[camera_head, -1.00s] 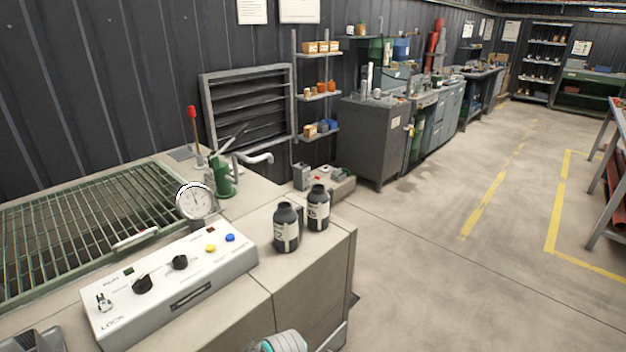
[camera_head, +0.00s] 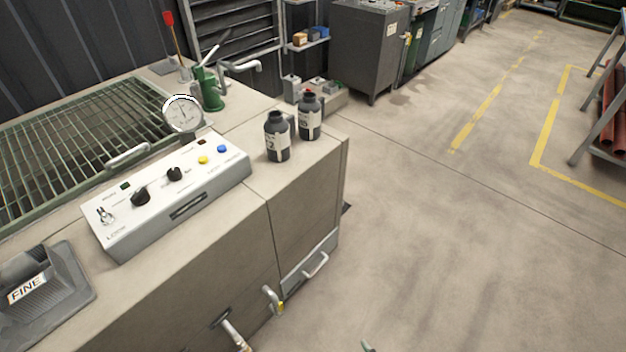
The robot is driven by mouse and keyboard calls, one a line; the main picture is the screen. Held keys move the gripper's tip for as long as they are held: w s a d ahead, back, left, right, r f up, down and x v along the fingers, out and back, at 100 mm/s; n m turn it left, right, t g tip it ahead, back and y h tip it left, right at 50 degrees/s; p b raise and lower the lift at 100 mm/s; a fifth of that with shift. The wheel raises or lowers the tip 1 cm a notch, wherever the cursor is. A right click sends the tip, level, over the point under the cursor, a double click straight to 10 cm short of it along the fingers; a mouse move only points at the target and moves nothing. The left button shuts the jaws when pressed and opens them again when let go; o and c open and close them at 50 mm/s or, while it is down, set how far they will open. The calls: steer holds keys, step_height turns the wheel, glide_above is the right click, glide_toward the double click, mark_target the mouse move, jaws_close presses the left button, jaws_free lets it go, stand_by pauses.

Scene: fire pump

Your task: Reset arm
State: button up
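My gripper is not clearly in view. Only a small grey-green tip (camera_head: 368,346) shows at the bottom edge, and I cannot tell what it belongs to. The beige bench (camera_head: 230,225) on the left carries a white control box (camera_head: 175,195) with black knobs and yellow and blue buttons. A round gauge (camera_head: 183,114) stands behind the box. A green hand pump (camera_head: 209,92) stands behind the gauge. Two dark bottles with white labels, one nearer (camera_head: 277,137) and one farther (camera_head: 309,117), stand upright at the bench's right end.
A metal grate (camera_head: 75,150) covers the bench's back left. A grey pedal marked FINE (camera_head: 45,285) sits at front left. Handles (camera_head: 315,265) and taps (camera_head: 273,300) stick out from the bench front. The floor (camera_head: 440,240) to the right is clear up to a rack with red pipes (camera_head: 612,110).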

steer(key=s+d+r+m+t+h, duration=0.1)
steer(key=s+d+r, duration=0.3)
steer(key=s+r, duration=0.6)
steer(key=s+d+r+m+t+h, duration=0.2)
steer(key=s+d+r+m+t, duration=0.1)
steer(key=s+r, duration=0.7)
steer(key=shift+s+d+r+m+t, duration=0.3)
steer(key=shift+s+d+m, duration=0.25)
steer(key=shift+d, duration=0.7)
